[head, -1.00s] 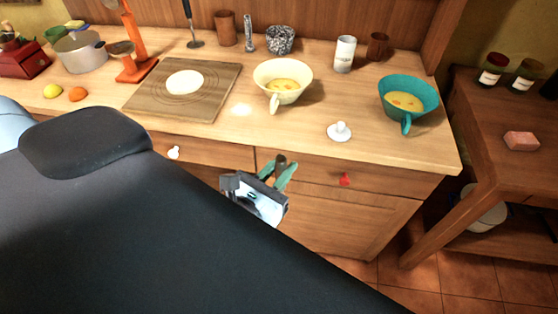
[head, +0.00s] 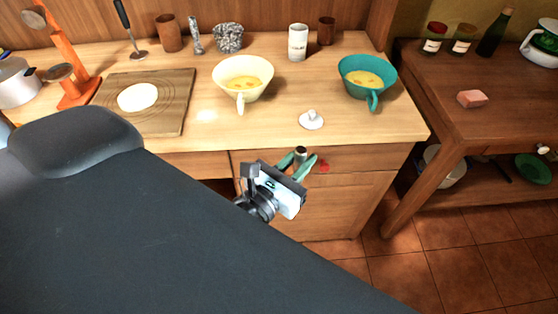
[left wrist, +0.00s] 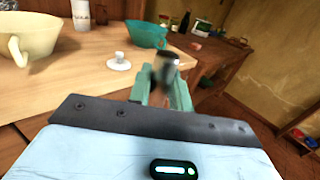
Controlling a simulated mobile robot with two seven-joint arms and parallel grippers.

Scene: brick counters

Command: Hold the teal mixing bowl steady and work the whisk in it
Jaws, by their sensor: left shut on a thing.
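The teal mixing bowl (head: 372,91) stands upright near the right end of the wooden counter, with yellow contents and its handle towards the front. It also shows in the left wrist view (left wrist: 147,33), beyond my left gripper. My left gripper (head: 303,162) is in front of the counter's drawers, apart from the bowl. Its teal fingers are shut on a dark, metal-ended handle (left wrist: 165,68), seen nearly end-on. The rest of the held thing is hidden, so I cannot tell whether it is the whisk. My right gripper is not in view.
A cream bowl (head: 226,76) and a white knobbed lid (head: 311,121) stand left of the teal bowl. A white canister (head: 298,43) and brown cup (head: 327,31) are behind. A cutting board (head: 174,117) lies left. A lower side table (head: 430,95) stands right.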

